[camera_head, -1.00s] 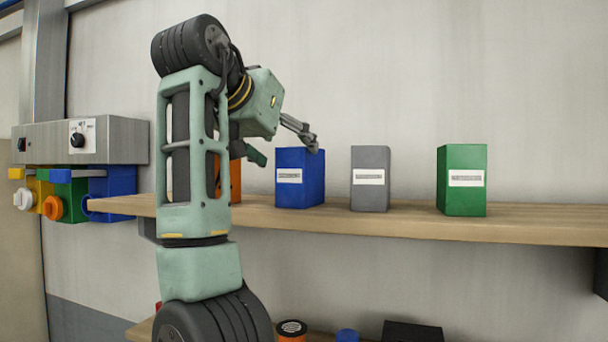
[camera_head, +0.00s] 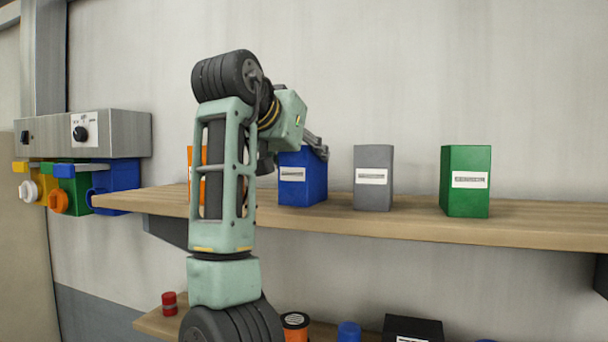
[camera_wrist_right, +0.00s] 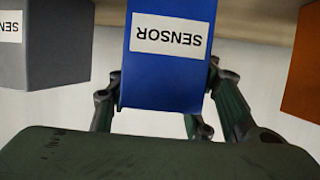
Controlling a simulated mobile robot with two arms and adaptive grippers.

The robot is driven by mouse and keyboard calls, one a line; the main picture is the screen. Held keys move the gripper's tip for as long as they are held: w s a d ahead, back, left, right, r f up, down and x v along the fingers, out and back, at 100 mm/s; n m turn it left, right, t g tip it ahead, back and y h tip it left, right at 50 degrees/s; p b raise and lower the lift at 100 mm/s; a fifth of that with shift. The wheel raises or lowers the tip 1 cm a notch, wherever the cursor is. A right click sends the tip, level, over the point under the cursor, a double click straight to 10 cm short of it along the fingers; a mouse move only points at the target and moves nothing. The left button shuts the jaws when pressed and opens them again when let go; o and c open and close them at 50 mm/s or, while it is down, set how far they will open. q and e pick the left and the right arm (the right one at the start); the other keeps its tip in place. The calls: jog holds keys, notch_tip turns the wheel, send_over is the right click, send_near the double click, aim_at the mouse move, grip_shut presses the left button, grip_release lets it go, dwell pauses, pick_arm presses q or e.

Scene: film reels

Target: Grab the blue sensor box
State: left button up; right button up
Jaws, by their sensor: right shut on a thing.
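The blue sensor box (camera_head: 303,180) stands upright on the wooden shelf, between an orange box and a grey box. In the right wrist view the blue box (camera_wrist_right: 165,80) shows a white label reading SENSOR upside down. My right gripper (camera_head: 316,146) is at the top of the box; its far parts are hidden behind the box and my arm in the head view. In the right wrist view my right gripper's fingers (camera_wrist_right: 165,88) lie on both sides of the box, shut on it. My left gripper is not in view.
A grey box (camera_head: 373,178) stands close to the right, a green box (camera_head: 465,181) farther right. An orange box (camera_wrist_right: 304,75) stands on the other side, mostly behind my arm in the head view. The wooden shelf (camera_head: 540,225) is clear at right. Items lie on a lower shelf.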

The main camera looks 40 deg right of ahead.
jog(key=c, duration=0.7)
jog(key=shift+o, duration=0.2)
